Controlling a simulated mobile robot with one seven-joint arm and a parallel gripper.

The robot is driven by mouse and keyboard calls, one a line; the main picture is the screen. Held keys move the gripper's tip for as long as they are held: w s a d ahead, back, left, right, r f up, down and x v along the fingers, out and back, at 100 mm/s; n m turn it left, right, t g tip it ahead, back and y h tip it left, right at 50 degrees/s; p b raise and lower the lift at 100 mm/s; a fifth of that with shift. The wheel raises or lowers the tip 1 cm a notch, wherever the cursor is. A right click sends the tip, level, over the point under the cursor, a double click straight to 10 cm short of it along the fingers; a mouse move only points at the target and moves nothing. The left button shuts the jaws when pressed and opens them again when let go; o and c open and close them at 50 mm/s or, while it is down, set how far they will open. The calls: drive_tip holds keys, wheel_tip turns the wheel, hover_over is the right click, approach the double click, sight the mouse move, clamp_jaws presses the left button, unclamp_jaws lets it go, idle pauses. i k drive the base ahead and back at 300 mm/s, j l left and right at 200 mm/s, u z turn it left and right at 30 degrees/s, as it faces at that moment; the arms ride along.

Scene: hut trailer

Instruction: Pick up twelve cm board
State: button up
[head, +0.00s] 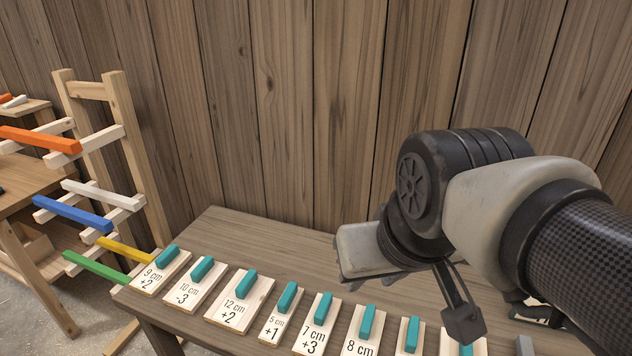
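The twelve cm board (240,301) is a pale wooden plate marked "12 cm +2" with a teal raised handle (243,284) on top. It lies flat near the front edge of the table, third from the left in a row of similar boards. My gripper (366,256) is above the table, to the right of the twelve cm board and apart from it. Its fingers are mostly hidden by its own body, so I cannot tell how far they are open.
Boards marked "10 cm -3" (189,292) and "5 cm +1" (280,322) flank it closely. The table (290,240) is bare behind the row, up to the plank wall. A wooden rack (125,150) with coloured bars stands left.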

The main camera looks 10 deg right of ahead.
sight(237, 306)
drive_tip(key=k+l+z, duration=0.1)
drive_tip(key=z, duration=0.25)
drive_tip(key=k+l+z, duration=0.1)
drive_tip(key=z, duration=0.2)
drive_tip(key=l+z, duration=0.15)
drive_tip(key=z, duration=0.2)
drive_tip(key=u, duration=1.8)
drive_tip(key=i+j, duration=0.5)
drive_tip(key=j, duration=0.25)
drive_tip(key=i+j, duration=0.5)
drive_tip(key=j, duration=0.25)
drive_tip(key=z, duration=0.05)
